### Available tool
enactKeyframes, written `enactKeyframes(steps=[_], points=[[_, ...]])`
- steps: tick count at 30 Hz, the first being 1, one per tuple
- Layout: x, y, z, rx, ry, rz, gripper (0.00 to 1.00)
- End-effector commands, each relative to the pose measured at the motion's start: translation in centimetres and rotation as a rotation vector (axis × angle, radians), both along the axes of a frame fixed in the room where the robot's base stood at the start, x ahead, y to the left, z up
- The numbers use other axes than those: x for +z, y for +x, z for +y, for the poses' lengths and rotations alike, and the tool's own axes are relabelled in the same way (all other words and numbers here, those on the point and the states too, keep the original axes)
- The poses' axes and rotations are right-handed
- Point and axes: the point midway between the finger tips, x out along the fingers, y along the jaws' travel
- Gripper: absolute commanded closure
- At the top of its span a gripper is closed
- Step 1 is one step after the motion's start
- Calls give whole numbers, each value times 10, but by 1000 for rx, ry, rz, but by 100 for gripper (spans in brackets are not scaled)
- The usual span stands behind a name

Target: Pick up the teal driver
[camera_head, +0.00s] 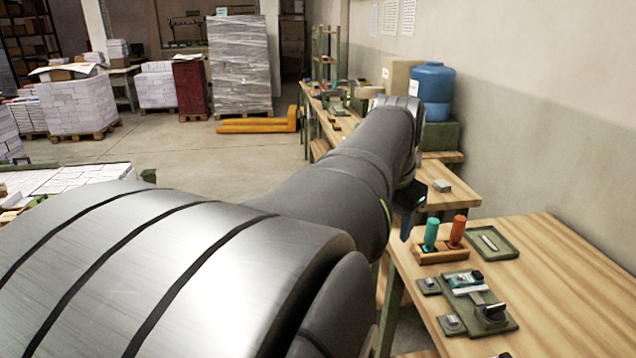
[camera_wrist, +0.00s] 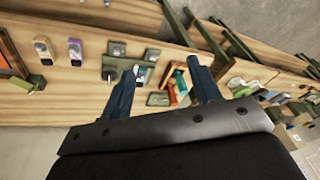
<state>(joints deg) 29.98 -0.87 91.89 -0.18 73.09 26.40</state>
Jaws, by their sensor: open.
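The teal driver (camera_head: 431,234) stands upright in a wooden holder (camera_head: 428,257) near the left edge of the front workbench. An orange-red driver (camera_head: 457,231) stands beside it on the right. My gripper (camera_head: 407,205) shows only partly in the head view, dark and behind my arm, above and left of the holder. In the wrist view my gripper (camera_wrist: 161,65) is open, with nothing held between its two dark blue fingers. There the holder (camera_wrist: 168,74) appears between the fingers, nearer the right one, with the teal driver (camera_wrist: 172,96) foreshortened.
A green tray (camera_head: 511,252) with a small metal piece lies right of the holder. A green board (camera_head: 455,312) with tools and small blocks lies in front of it. The right of the bench (camera_head: 575,290) is bare. Another bench with a grey block (camera_head: 441,186) stands behind.

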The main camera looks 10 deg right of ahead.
Motion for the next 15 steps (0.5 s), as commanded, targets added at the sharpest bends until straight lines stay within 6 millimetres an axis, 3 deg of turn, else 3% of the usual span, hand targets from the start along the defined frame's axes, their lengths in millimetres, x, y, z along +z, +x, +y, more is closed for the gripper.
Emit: enactKeyframes(steps=[7, 15], points=[[21, 67, -56, -185, 67, 35, 43], [23, 129, -116, -390, 130, 73, 43]])
